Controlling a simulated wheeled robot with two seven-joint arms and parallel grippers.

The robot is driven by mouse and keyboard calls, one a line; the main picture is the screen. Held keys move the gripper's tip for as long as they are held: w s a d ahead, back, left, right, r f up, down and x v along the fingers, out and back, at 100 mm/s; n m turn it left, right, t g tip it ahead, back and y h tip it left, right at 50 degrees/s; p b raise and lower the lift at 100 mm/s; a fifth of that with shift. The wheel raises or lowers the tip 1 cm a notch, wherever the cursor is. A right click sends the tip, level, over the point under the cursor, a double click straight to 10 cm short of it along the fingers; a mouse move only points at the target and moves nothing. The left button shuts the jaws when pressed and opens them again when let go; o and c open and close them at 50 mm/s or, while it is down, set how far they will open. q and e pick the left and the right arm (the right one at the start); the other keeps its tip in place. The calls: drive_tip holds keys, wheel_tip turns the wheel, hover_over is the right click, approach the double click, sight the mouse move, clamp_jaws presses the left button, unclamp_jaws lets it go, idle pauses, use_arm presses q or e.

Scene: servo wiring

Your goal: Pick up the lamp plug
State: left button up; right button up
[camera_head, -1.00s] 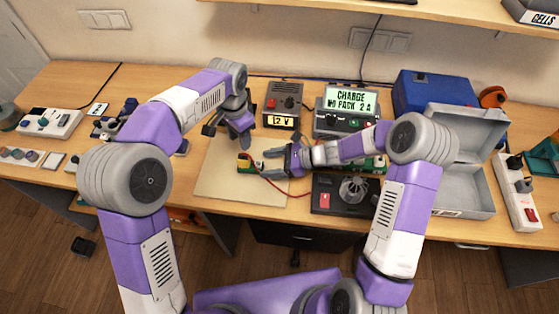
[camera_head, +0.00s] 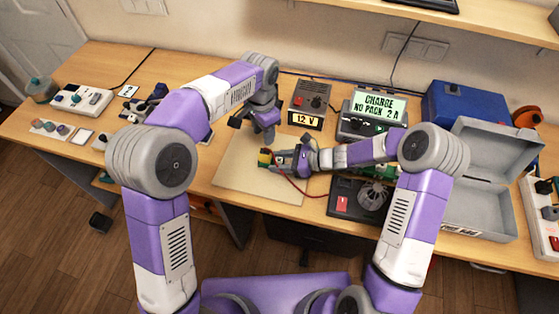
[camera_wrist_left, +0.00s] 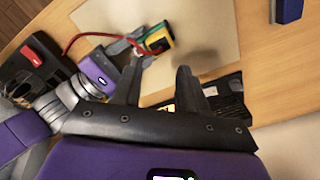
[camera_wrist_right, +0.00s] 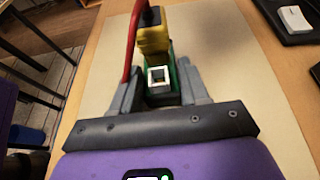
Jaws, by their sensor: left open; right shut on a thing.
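A small yellow-and-green plug (camera_head: 264,158) with a red lead is at the pale mat, and I take it as the lamp plug. My right gripper (camera_head: 275,158) is shut on it, coming from the right. In the right wrist view the plug (camera_wrist_right: 153,42) sits between the fingers (camera_wrist_right: 160,92), with a white square socket facing me and the red lead on its left. I cannot tell whether it touches the mat. My left gripper (camera_head: 256,130) is open and empty beyond the plug. In the left wrist view its fingers (camera_wrist_left: 157,82) stand apart, with the plug (camera_wrist_left: 158,40) beyond them.
The pale mat (camera_head: 235,182) is otherwise bare. The red lead runs towards a black box with a red switch (camera_head: 342,202) on the right. A 12 V unit (camera_head: 311,97) and a charger (camera_head: 371,118) stand behind. An open grey case (camera_head: 490,185) is farther right.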

sight(265, 151)
use_arm(q)
drive_tip(key=shift+o, duration=1)
use_arm(e)
drive_tip(key=shift+c, duration=0.3)
use_arm(q)
wheel_tip(265, 151, down, 9)
drive_tip(key=n, duration=0.8)
drive_tip(key=shift+f, duration=0.15)
drive_tip(key=c, duration=0.8)
use_arm(e)
drive_tip(key=o, duration=1.2)
use_arm(q)
wheel_tip(265, 151, up, 10)
use_arm(e)
drive_tip(key=shift+d, duration=0.1)
